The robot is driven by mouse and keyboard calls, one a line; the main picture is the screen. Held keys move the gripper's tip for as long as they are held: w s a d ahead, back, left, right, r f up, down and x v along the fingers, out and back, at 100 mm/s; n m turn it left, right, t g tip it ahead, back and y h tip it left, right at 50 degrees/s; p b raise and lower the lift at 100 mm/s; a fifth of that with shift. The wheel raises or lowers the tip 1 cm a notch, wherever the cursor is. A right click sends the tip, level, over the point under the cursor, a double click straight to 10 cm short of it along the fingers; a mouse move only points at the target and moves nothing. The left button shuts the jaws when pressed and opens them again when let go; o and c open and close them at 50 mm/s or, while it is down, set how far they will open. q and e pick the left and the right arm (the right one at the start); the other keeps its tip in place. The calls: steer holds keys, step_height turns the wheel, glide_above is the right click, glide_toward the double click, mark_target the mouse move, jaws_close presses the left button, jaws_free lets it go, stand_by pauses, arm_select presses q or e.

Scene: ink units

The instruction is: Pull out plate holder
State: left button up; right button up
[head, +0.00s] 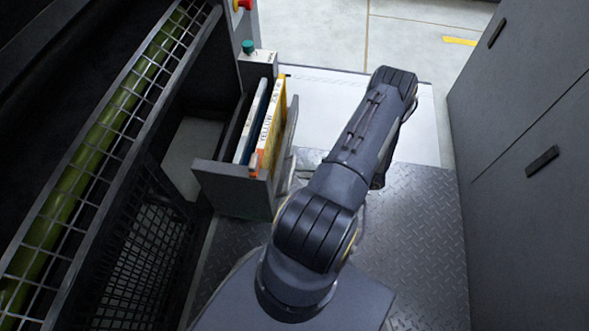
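The plate holder looks like a dark grey drawer-like box (235,188) standing out from the machine at the left centre. Upright in it are a yellow panel (268,132) lettered "YELLOW" and a blue panel with a white edge (251,125) beside it. My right arm reaches up from the bottom and bends at the upper right. A small part of what seems to be my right gripper (287,172) shows at the right side of the holder, mostly behind the arm. Its fingers are not clear, nor whether it touches the holder. My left gripper is out of view.
A machine frame with a wire guard (150,85) over a green roller runs along the left. A green knob (248,47) and a red knob sit above the holder. A dark cabinet (530,130) stands at the right. The tread-plate floor (420,240) between is open.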

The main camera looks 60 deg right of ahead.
steer(key=shift+v, duration=1.7)
